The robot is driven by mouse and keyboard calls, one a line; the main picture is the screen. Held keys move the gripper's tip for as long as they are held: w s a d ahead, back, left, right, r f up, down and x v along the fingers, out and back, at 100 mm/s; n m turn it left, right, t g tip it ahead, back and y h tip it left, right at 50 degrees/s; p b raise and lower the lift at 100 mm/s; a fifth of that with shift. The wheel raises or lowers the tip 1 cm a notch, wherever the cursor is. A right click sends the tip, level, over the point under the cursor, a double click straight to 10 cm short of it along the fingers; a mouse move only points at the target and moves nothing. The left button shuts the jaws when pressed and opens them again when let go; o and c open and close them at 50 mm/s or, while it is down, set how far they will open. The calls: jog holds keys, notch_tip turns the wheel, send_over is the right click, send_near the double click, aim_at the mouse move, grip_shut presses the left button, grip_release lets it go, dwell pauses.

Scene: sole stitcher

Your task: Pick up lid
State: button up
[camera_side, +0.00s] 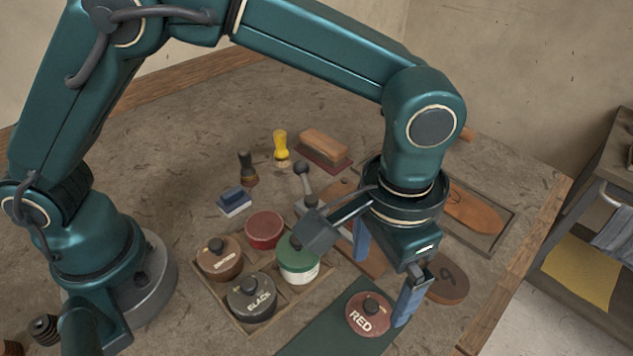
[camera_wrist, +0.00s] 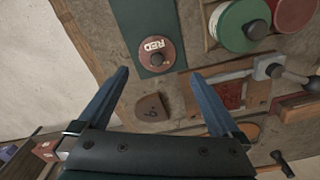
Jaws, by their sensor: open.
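A round dark red lid (camera_side: 362,323) marked RED, with a dark knob, lies flat on a dark green mat (camera_side: 318,334). In the wrist view the lid (camera_wrist: 148,50) sits just ahead of the fingertips, near the top middle. My gripper (camera_side: 381,290) is open and empty, its blue fingers pointing down above and near the lid. In the wrist view the spread fingers (camera_wrist: 160,73) reach towards the lid with nothing between them. An open pot with red contents (camera_side: 265,228) stands in the wooden tray.
The wooden tray (camera_side: 225,304) also holds jars with brown (camera_side: 222,265), black (camera_side: 252,305) and green (camera_side: 297,262) lids. A wooden sole piece (camera_side: 449,290) lies right of my gripper. Brushes (camera_side: 281,146) and a blue-topped block (camera_side: 233,202) stand behind the tray.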

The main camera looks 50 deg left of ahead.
aim_at(371, 305)
jog(key=shift+s+d+f, duration=0.15)
jog(key=shift+s+f, duration=0.2)
jog(key=shift+f, duration=2.5)
jog(key=c, duration=1.2)
jog(key=shift+r, duration=0.15)
jog(key=shift+c, duration=0.2)
